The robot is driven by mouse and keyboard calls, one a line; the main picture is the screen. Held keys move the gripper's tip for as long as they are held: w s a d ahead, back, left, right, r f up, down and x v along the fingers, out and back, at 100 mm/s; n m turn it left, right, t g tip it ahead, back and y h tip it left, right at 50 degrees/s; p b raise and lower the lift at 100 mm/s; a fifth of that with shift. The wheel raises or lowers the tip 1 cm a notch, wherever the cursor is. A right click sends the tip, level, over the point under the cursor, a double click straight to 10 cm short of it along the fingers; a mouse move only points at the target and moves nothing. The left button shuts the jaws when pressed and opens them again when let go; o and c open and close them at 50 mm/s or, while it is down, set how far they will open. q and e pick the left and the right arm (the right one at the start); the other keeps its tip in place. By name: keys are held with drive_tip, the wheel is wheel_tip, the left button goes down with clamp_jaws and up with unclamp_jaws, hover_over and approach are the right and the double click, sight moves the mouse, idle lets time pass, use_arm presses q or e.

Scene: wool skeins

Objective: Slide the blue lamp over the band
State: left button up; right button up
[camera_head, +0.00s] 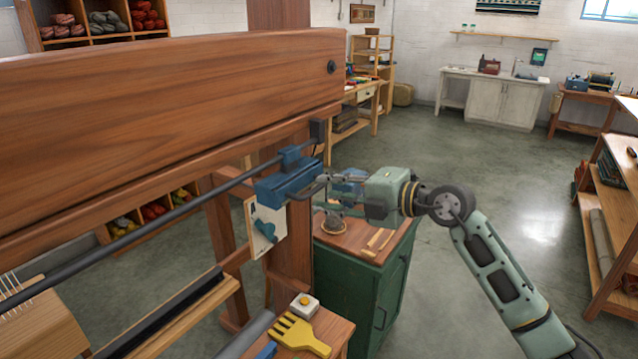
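The blue lamp (288,183) hangs on a dark rail (165,203) near the rail's right end, under a large wooden beam. A grey loop handle sticks out from its right side. My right gripper (326,190) reaches in from the right, with its fingers at this handle. The fingers overlap the handle in the picture, so I cannot tell whether they are closed on it. I cannot clearly make out the band; pale threads (12,292) show at the lower left edge, well left of the lamp. My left gripper is not in view.
A green cabinet (350,279) stands beneath my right gripper. A yellow comb (299,333) lies on a wooden ledge in front. The rail left of the lamp looks clear.

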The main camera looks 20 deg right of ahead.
sight(316, 187)
drive_tip(key=shift+w+a+p, duration=0.35)
drive_tip(key=shift+w+a, duration=0.55)
drive_tip(key=shift+a, duration=0.05)
drive_tip(key=shift+w+a+f, duration=0.3)
drive_tip(key=shift+w+a, duration=0.05)
drive_tip(key=shift+w, duration=0.1)
drive_tip(key=shift+f, duration=0.1)
clamp_jaws()
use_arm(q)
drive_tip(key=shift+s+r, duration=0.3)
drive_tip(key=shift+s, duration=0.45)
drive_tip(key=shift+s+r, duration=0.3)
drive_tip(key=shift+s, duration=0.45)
